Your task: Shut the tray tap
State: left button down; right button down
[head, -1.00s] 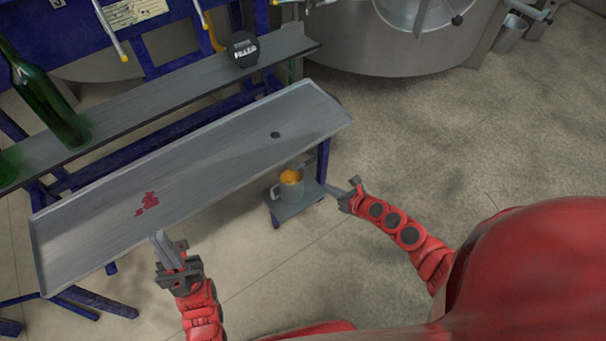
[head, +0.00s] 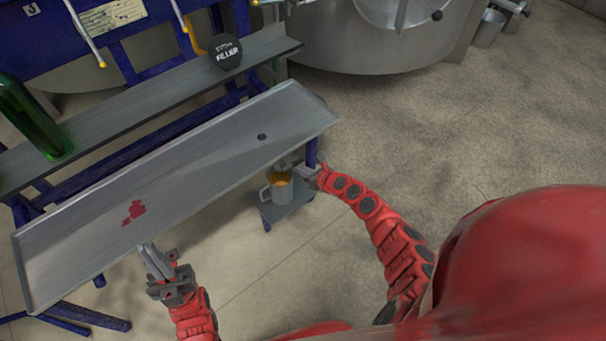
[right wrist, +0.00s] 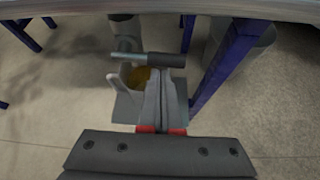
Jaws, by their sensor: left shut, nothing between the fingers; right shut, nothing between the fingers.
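The grey drip tray (head: 215,145) slopes across the head view, with a dark drain hole and a red stain. In the right wrist view, the tap (right wrist: 124,38) hangs under the tray edge; its dark lever (right wrist: 148,59) lies crosswise. A grey jug (head: 279,192) with something orange-yellow inside stands below. My right gripper (head: 302,168) is shut and empty under the tray's right end. In the wrist view its fingertips (right wrist: 163,76) are at the lever's right part; I cannot tell whether they touch. My left gripper (head: 149,252) is shut and empty by the tray's front edge.
The jug stands on a small low shelf (head: 290,207) beside a blue leg (right wrist: 222,68). A green bottle (head: 32,118) and a black round filler sign (head: 225,52) are on the bench behind.

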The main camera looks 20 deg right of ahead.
dwell(0.3)
jog(key=shift+w+r, duration=0.15)
jog(key=shift+r, duration=0.6)
